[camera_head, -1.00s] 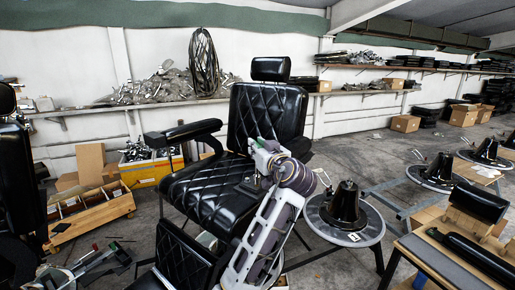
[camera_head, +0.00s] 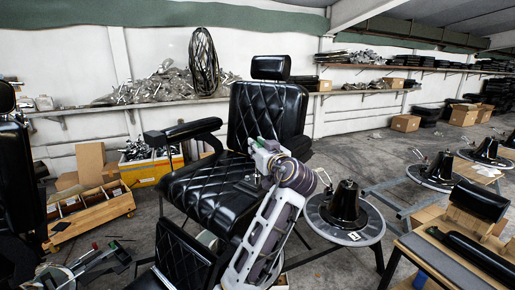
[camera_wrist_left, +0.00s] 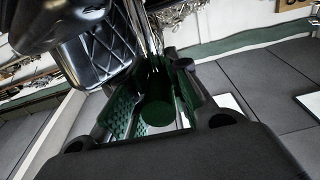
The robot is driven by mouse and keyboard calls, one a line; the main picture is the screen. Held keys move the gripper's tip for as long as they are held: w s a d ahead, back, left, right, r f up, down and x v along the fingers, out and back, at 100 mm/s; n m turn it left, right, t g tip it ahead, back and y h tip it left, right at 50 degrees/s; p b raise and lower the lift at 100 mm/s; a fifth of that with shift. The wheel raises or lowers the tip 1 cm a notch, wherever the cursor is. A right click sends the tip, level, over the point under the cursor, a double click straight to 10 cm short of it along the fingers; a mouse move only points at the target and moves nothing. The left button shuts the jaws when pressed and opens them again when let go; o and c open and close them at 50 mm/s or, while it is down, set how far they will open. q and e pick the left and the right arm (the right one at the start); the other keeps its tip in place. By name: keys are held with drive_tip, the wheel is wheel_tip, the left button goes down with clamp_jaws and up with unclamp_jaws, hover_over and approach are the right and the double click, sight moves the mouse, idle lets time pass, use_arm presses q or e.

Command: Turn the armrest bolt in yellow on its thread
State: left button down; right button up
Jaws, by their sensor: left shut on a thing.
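The black quilted barber chair (camera_head: 210,190) stands in the middle of the head view. Its left-side armrest (camera_head: 182,132) is in place; my arm covers part of the chair's right side. No yellow bolt can be made out. My left gripper (camera_head: 252,186) is small and dark in the head view, over the right part of the seat. In the left wrist view its green-padded fingers (camera_wrist_left: 158,100) are shut on a dark green round-ended thing (camera_wrist_left: 157,113), with thin metal rods beyond it. What the thing is, I cannot tell for sure. My right gripper is not in view.
A round chair base (camera_head: 345,212) stands close to the right of my arm. A table with black parts (camera_head: 470,250) is at the lower right. A yellow crate (camera_head: 148,172) and a wooden tray (camera_head: 92,217) lie at the left. Open floor shows behind the chair.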

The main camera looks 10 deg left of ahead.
use_arm(q)
drive_tip(key=shift+g+y, duration=0.3)
drive_tip(key=shift+y, duration=0.1)
drive_tip(key=shift+d+n+g+y+b, duration=0.1)
drive_tip(key=shift+n+g+y+b, duration=0.45)
drive_tip(key=shift+n+g+y, duration=1.45)
drive_tip(key=shift+n+g, duration=0.1)
drive_tip(key=shift+w+n+g, duration=0.1)
drive_tip(key=shift+n+g, duration=0.3)
drive_tip(key=shift+r, duration=0.1)
